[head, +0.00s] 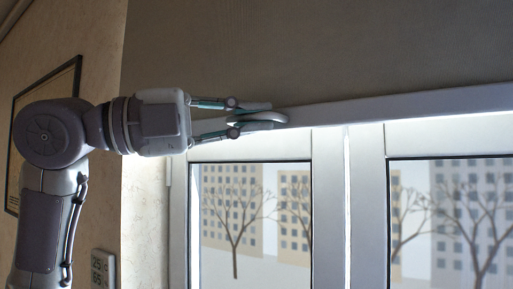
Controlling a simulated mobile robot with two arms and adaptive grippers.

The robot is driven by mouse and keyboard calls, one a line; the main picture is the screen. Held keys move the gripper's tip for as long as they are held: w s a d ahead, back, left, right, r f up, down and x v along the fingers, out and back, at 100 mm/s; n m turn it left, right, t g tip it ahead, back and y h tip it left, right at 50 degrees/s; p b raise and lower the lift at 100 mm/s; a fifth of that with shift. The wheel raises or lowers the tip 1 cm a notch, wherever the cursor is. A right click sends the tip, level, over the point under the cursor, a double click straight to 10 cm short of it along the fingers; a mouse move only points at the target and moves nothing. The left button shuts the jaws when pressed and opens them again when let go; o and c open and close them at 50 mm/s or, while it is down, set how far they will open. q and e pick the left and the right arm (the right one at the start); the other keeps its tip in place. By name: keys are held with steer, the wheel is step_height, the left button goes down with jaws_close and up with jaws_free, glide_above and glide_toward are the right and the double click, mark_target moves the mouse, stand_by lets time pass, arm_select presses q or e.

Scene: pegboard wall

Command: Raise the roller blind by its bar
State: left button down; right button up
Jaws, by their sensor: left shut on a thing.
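The roller blind (330,45) is a dark grey-brown sheet covering the upper part of the window. Its bar (400,106) is a pale rail along the blind's lower edge, running to the right edge of the head view and looking slightly tilted there. My left gripper (257,116) reaches in from the left and is shut at the left part of the bar. A pale rounded piece (272,116), which looks like a handle or loop on the bar, sits between its fingers. The fingers partly hide the contact. My right gripper is not in view.
Below the bar is a window with white frames (347,215), showing bare trees and buildings. A dark picture frame (45,85) hangs on the left wall, behind my arm. A small panel with numbers (103,268) is on the wall at the lower left.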

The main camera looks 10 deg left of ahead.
mark_target(294, 91)
arm_select(q)
step_height(294, 91, up, 3)
steer(key=shift+f+p, duration=0.2)
steer(key=shift+p, duration=0.2)
steer(key=shift+r, duration=0.3)
steer(key=c, duration=1.2)
jaws_free()
steer(key=shift+c, duration=0.2)
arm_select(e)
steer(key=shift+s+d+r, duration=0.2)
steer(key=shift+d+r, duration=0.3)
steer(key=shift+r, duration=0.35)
arm_select(q)
steer(key=v, duration=1.2)
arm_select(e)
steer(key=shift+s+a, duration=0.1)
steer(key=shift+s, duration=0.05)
